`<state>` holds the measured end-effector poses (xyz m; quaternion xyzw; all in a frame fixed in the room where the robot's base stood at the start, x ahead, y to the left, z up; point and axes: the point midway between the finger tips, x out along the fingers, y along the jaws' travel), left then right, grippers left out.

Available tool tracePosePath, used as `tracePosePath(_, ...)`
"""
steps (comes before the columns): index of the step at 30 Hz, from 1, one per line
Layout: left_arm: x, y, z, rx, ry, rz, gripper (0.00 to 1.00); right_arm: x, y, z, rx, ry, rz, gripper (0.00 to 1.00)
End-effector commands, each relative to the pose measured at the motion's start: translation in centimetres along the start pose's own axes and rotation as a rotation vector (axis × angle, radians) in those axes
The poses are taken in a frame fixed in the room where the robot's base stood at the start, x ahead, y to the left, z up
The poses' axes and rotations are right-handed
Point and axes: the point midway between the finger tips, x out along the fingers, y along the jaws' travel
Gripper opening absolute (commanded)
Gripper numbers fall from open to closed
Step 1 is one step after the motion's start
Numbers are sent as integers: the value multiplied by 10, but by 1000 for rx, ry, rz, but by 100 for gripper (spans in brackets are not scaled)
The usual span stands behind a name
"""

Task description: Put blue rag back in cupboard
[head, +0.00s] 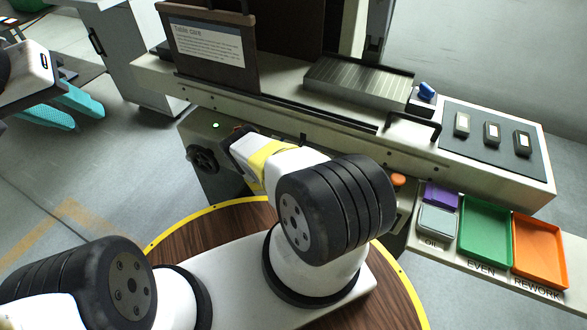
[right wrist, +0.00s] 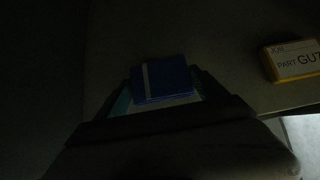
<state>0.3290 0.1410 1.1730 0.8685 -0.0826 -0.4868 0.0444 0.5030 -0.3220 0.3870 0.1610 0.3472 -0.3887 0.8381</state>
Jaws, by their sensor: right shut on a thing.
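In the right wrist view, which is very dark, a folded blue rag (right wrist: 165,82) with a pale stripe sits between the teal fingers of my right gripper (right wrist: 166,98). The gripper is shut on it. In the head view the right gripper and the rag are hidden, with my right arm reaching toward the machine front. My left gripper (head: 72,107) is at the left edge of the head view, its teal fingers apart and empty above the floor. A grey cabinet (head: 145,60) with a dark handle stands behind it; I cannot tell whether it is the cupboard.
A yellow box (right wrist: 292,60) with a part label lies at the right of the right wrist view, on a dark surface. In the head view, a green tray (head: 485,232) and an orange tray (head: 540,252) line the machine's right front. A sign (head: 208,45) stands on the bench.

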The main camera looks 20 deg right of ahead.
Motion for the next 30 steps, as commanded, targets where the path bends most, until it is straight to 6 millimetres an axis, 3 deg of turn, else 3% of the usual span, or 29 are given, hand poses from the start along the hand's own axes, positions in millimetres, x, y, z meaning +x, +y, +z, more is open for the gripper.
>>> tracePosePath(4, 0, 0, 0, -1, 0, 0, 36, -6, 11, -9, -3, 1, 4, 36)
tracePosePath(17, 0, 0, 0, -1, 0, 0, 36, -2, 10, -13, -4, 0, 4, 36)
tracePosePath(18, 0, 0, 0, -1, 0, 0, 36, -2, 10, -12, -4, 0, 3, 87)
tracePosePath(20, 0, 0, 0, -1, 0, 0, 36, -2, 10, -12, -3, 0, 3, 99)
tracePosePath(30, 0, 0, 0, 0, 0, 0, 36, -2, 10, -12, 0, 1, 2, 100)
